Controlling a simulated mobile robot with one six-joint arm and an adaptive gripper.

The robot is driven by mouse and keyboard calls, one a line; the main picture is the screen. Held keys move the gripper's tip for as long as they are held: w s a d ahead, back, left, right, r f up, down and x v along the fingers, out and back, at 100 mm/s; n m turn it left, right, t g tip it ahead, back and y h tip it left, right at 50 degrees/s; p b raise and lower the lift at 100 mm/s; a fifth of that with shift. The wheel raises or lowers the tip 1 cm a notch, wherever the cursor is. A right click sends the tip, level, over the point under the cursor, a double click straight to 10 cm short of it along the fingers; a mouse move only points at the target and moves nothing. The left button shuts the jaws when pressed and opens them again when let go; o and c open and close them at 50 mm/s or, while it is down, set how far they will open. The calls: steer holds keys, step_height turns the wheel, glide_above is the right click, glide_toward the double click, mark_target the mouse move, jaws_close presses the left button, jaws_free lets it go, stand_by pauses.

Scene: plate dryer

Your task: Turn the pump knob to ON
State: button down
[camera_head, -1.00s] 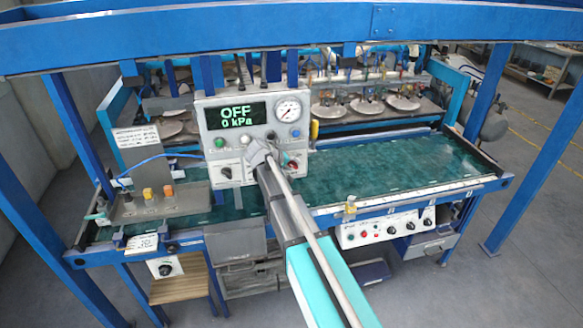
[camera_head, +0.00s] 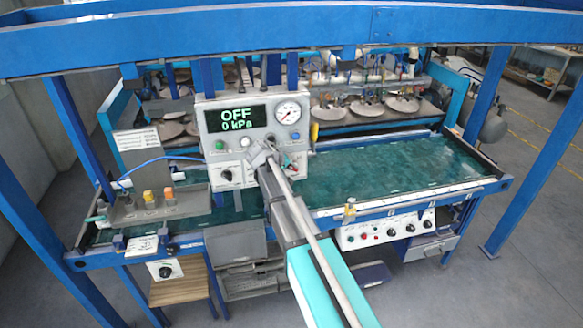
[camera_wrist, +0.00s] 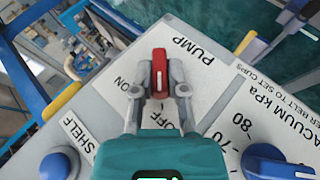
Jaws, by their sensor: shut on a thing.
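The red pump knob (camera_wrist: 160,73) sits on the light panel in the wrist view, below the word PUMP. My gripper (camera_wrist: 160,92) has one finger on each side of the knob and is shut on it. The knob's long side runs up and down in that view. The ON mark (camera_wrist: 122,82) is left of the knob, and the OFF mark (camera_wrist: 163,122) is below it, partly hidden by my gripper. In the head view, the control panel (camera_head: 210,160) has a display (camera_head: 236,118) reading OFF, 0 kPa. My arm reaches its lower right part.
A pressure gauge (camera_head: 288,112) is beside the display. Blue frame beams (camera_head: 420,22) cross above the green table (camera_head: 390,170).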

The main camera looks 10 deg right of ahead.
steer(key=shift+r, duration=0.1)
steer(key=y+p, duration=0.3)
steer(key=shift+d+r+m+y+p, duration=0.15)
steer(key=shift+d+m+y+p, duration=0.15)
steer(key=shift+m+y, duration=0.1)
steer(key=y, duration=0.2)
steer(key=m+y+p, duration=0.1)
steer(key=y, duration=0.1)
steer(key=shift+s+d+f+g+y, duration=0.1)
steer(key=shift+d+f+g+y, duration=0.1)
steer(key=shift+g+y, duration=0.1)
steer(key=y+b, duration=0.1)
steer(key=y, duration=0.2)
steer(key=m+y+b, duration=0.1)
steer(key=y, duration=0.1)
steer(key=shift+d+f+b, duration=0.15)
steer(key=shift+f+b, duration=0.1)
steer(key=shift+b, duration=0.05)
steer(key=shift+m+y+b, duration=0.3)
steer(key=shift+y+b, duration=0.55)
steer(key=shift+y, duration=0.25)
steer(key=shift+y+b, duration=0.45)
steer(key=shift+y, duration=0.05)
steer(key=shift+r, duration=0.15)
steer(key=c, duration=0.7)
jaws_free()
